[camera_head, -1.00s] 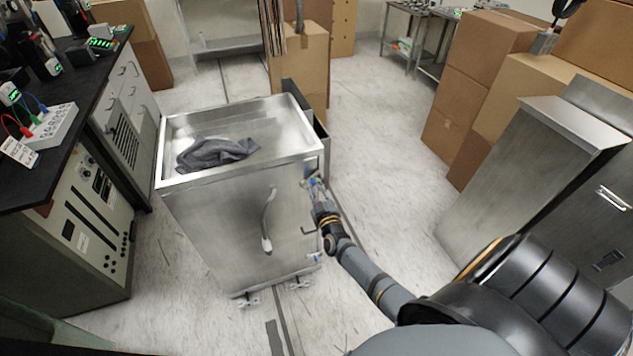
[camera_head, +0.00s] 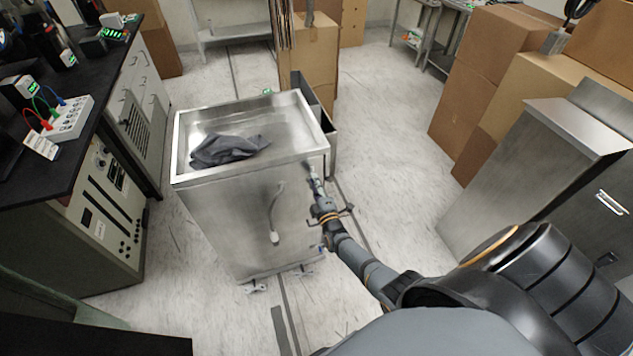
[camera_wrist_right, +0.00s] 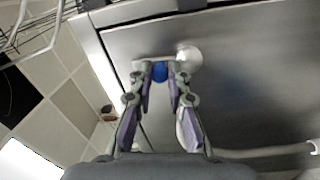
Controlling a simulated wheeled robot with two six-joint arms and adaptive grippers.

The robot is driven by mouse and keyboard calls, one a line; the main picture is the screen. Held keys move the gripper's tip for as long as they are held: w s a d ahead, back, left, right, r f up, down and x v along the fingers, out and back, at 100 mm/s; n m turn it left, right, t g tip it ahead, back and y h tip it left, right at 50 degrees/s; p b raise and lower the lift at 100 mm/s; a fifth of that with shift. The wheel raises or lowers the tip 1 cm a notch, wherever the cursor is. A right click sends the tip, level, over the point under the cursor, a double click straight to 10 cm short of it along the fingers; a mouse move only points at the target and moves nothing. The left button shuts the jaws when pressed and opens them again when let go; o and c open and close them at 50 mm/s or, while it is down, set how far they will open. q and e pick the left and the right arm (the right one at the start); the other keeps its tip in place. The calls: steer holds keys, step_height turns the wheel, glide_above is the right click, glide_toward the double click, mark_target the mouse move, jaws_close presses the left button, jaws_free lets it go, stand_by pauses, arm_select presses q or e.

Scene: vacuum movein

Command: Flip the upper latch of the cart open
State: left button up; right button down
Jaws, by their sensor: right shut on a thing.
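The cart (camera_head: 225,225) is a steel box with an open basin on top, and a grey cloth lies in the basin. My right gripper (camera_head: 312,172) reaches the upper right corner of its front face, just under the rim. In the right wrist view, my right gripper (camera_wrist_right: 160,88) is shut on the upper latch (camera_wrist_right: 161,71), a blue piece between the fingertips. A pale round knob and a metal bar sit beside it, against the cart's panel. The fingers hide part of the latch. My left gripper is out of view.
A black-topped bench (camera_head: 75,140) with instruments stands left of the cart. A hose handle (camera_head: 274,215) hangs on the cart's front. Cardboard boxes (camera_head: 300,60) stand behind, with more boxes and a steel cabinet (camera_head: 530,170) at right. The floor between cart and cabinet is clear.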

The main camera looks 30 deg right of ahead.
steer(key=shift+a+n, duration=0.15)
steer(key=shift+n, duration=0.35)
steer(key=c, duration=1.3)
jaws_free()
steer(key=v, duration=1.2)
